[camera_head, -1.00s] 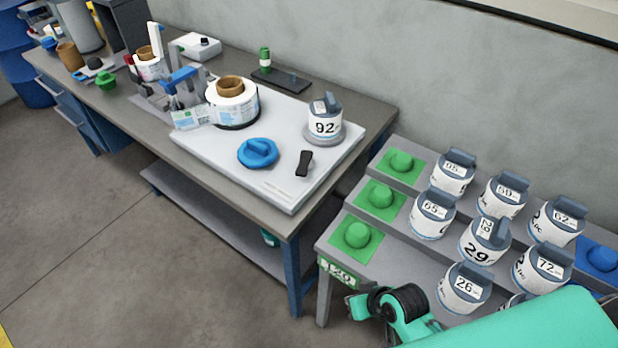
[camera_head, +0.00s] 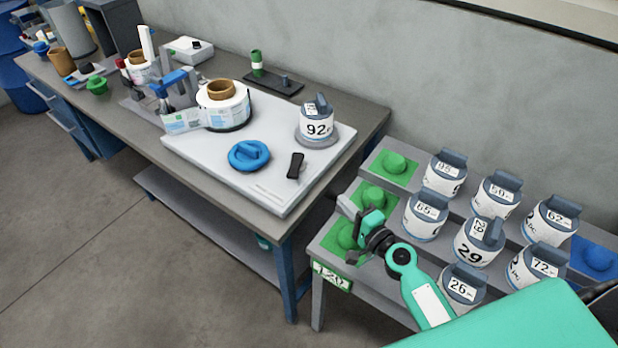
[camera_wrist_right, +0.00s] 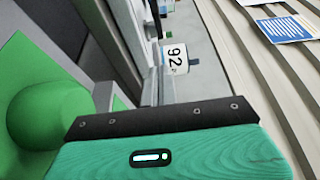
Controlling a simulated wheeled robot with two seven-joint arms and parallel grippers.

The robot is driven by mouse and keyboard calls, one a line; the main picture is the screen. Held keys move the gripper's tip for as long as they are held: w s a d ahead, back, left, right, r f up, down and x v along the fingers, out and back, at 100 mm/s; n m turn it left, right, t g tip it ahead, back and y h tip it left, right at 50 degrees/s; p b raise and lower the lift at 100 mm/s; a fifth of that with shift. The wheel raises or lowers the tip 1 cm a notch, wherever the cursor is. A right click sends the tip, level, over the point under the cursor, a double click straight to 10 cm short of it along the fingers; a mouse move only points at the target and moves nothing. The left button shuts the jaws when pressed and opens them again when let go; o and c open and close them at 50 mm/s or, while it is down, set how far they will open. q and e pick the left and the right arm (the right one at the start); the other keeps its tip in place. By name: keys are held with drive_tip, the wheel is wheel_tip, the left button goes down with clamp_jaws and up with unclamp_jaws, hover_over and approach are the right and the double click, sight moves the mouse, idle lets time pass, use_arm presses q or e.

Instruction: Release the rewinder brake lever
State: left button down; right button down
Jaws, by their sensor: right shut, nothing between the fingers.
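The labeller's white base plate (camera_head: 219,160) lies on the bench. A short black lever (camera_head: 296,166), which looks like the brake lever, stands on it near the right front edge. A blue knob (camera_head: 249,155) is to its left, and a canister marked 92 (camera_head: 316,126) stands on a round grey disc behind it. My right gripper (camera_head: 348,211) is shut and empty, over the green pads of the stepped rack, right of and apart from the lever. In the right wrist view the 92 label (camera_wrist_right: 175,59) shows, but I cannot make out the lever. My left gripper is out of view.
The stepped rack (camera_head: 330,240) with several numbered canisters stands right of the bench. A label reel (camera_head: 222,112) sits at the back left of the plate. A green-topped post (camera_head: 257,62) stands behind. The air between my right gripper and the lever looks clear.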

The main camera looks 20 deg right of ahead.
drive_tip(key=w, duration=0.1)
drive_tip(key=p, duration=0.3)
approach(301, 166)
drive_tip(key=w+d, duration=0.2)
drive_tip(key=w, duration=0.1)
drive_tip(key=a, duration=0.1)
drive_tip(key=w+a, duration=0.1)
drive_tip(key=a, duration=0.1)
drive_tip(key=shift+w+a+f+p, duration=0.1)
drive_tip(key=shift+w+f+p, duration=0.2)
drive_tip(key=shift+w, duration=0.1)
drive_tip(key=shift+w+a, duration=0.2)
drive_tip(key=shift+a, duration=0.15)
drive_tip(key=shift+a, duration=0.15)
